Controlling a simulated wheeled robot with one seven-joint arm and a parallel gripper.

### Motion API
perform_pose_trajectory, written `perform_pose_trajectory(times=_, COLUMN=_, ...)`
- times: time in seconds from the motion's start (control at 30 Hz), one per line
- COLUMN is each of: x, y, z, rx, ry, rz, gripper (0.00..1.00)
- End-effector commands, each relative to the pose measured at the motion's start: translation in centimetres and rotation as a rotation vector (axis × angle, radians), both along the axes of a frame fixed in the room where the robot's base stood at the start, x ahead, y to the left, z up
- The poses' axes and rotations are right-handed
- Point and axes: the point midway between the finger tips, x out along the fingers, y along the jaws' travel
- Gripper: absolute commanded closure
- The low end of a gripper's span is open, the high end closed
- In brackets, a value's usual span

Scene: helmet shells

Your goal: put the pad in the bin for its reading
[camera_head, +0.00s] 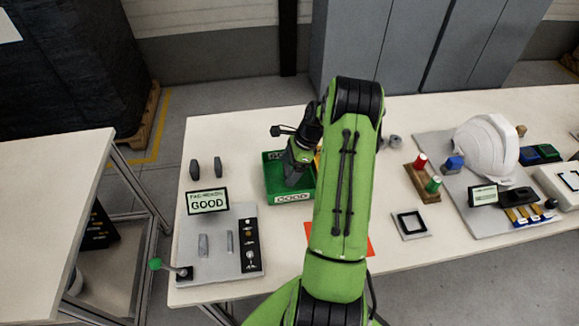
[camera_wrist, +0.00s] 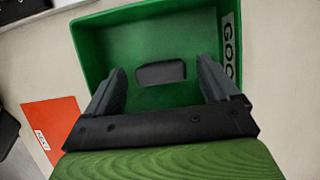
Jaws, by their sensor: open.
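A dark grey pad (camera_wrist: 162,73) lies on the floor of the green bin (camera_wrist: 100,40), which bears a GOOD label. In the head view the green bin (camera_head: 272,183) stands left of my arm, and the pad in it cannot be made out. My gripper (camera_wrist: 162,88) is open, one finger on each side of the pad with gaps between. In the head view my gripper (camera_head: 292,178) points down into the bin. A display (camera_head: 207,201) on the grey gauge plate (camera_head: 215,268) reads GOOD; its small upper line is hard to read.
Two dark pads (camera_head: 193,170) (camera_head: 218,167) stand on the table behind the display. A green-knobbed lever (camera_head: 155,264) sticks out at the gauge's left. A red labelled area (camera_wrist: 52,125) lies beside the bin, partly behind my arm. A white helmet shell (camera_head: 486,148) stands at the right.

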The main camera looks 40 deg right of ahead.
Motion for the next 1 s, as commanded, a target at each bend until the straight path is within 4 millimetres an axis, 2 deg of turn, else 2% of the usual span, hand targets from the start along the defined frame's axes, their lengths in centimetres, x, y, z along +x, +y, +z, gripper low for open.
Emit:
perform_pose_trajectory(times=0.13, x=0.0, y=-0.1, z=0.3, rx=-0.001, ry=-0.001, rz=0.0, gripper=0.12)
perform_pose_trajectory(times=0.23, x=-0.3, y=-0.6, z=1.7, rx=-0.001, ry=-0.002, rz=-0.002, gripper=0.12)
perform_pose_trajectory(times=0.5, x=-1.9, y=-3.0, z=8.8, rx=-0.004, ry=-0.004, rz=-0.003, gripper=0.12)
perform_pose_trajectory(times=0.7, x=-3.0, y=-4.5, z=13.2, rx=-0.002, ry=-0.002, rz=-0.001, gripper=0.12)
perform_pose_trajectory(times=0.83, x=-3.3, y=-4.9, z=14.4, rx=0.0, ry=0.0, rz=-0.001, gripper=0.12)
perform_pose_trajectory(times=1.0, x=-3.4, y=-5.0, z=14.6, rx=0.001, ry=0.001, rz=0.0, gripper=0.12)
